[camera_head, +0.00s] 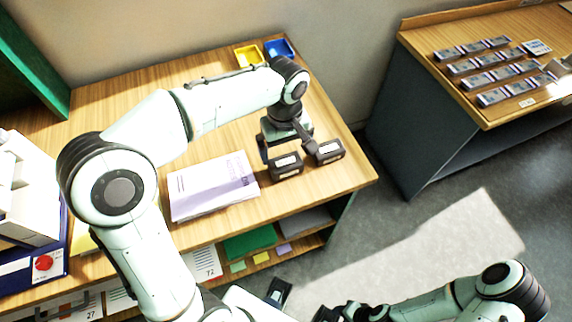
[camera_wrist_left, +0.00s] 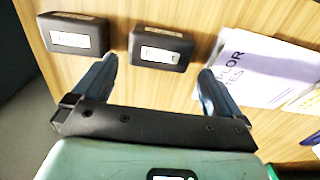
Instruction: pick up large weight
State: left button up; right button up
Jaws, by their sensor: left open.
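Two dark, box-shaped weights with white labels lie on the wooden table near its front right corner. One weight (camera_head: 286,167) lies nearer the booklet; it also shows in the left wrist view (camera_wrist_left: 160,48). The other weight (camera_head: 329,152) lies to its right, and at the upper left of the left wrist view (camera_wrist_left: 74,35). They look similar in size; I cannot tell which is larger. My left gripper (camera_head: 285,146) is open and empty, its fingers pointing toward the weight nearer the booklet. My right gripper (camera_head: 338,313) is low at the bottom edge, away from the table; its fingers are unclear.
A white and purple booklet (camera_head: 212,186) lies left of the weights. A yellow tray (camera_head: 249,56) and a blue tray (camera_head: 279,48) stand at the back. A second table (camera_head: 520,50) with rows of small packs stands at right across a floor gap. White boxes fill the left.

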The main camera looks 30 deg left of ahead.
aim_at(286, 161)
pick_arm(q)
jog(key=shift+s+d+f, duration=0.1)
jog(key=shift+f, duration=2.9)
jog(key=c, duration=1.3)
jog(key=shift+r, duration=0.1)
jog(key=shift+c, duration=1.3)
